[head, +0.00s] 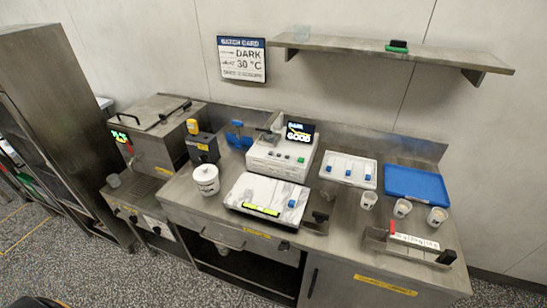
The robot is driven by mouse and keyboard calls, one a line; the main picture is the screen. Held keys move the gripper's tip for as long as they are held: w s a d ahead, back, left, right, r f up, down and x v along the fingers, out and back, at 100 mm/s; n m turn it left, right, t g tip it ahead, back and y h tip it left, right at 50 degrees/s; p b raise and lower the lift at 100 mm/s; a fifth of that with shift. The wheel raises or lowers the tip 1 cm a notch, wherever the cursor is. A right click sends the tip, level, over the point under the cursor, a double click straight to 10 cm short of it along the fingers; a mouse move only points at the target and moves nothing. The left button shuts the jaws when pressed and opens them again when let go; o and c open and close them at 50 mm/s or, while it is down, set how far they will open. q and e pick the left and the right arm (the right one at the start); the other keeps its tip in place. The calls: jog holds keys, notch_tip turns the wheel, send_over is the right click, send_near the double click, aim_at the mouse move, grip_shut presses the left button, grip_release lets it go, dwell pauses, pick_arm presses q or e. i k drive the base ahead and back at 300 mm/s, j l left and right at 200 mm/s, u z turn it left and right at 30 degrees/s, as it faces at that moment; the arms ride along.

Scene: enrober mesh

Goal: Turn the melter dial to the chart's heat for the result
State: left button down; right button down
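The melter (162,150) looks to be the steel lidded box at the left, with a small lit green display (121,137) too small to read. A black screen (300,133) on the white tester box (280,157) reads DARK at the top and GOOD below. Neither gripper is in view.
A wall shelf (390,50) hangs above. A tall cabinet (75,130) stands left.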

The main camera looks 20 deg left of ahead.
aim_at(156, 230)
jog(key=k+j, duration=0.25)
jog(key=j, duration=0.15)
jog(key=k+j, duration=0.2)
jog(key=j, duration=0.2)
jog(key=k+j, duration=0.25)
jog(key=j, duration=0.15)
jog(key=k+j, duration=0.2)
jog(key=j, duration=0.25)
jog(key=k+j, duration=0.25)
jog(key=j, duration=0.15)
jog(key=k+j, duration=0.2)
jog(key=j, duration=0.2)
jog(key=z, duration=0.05)
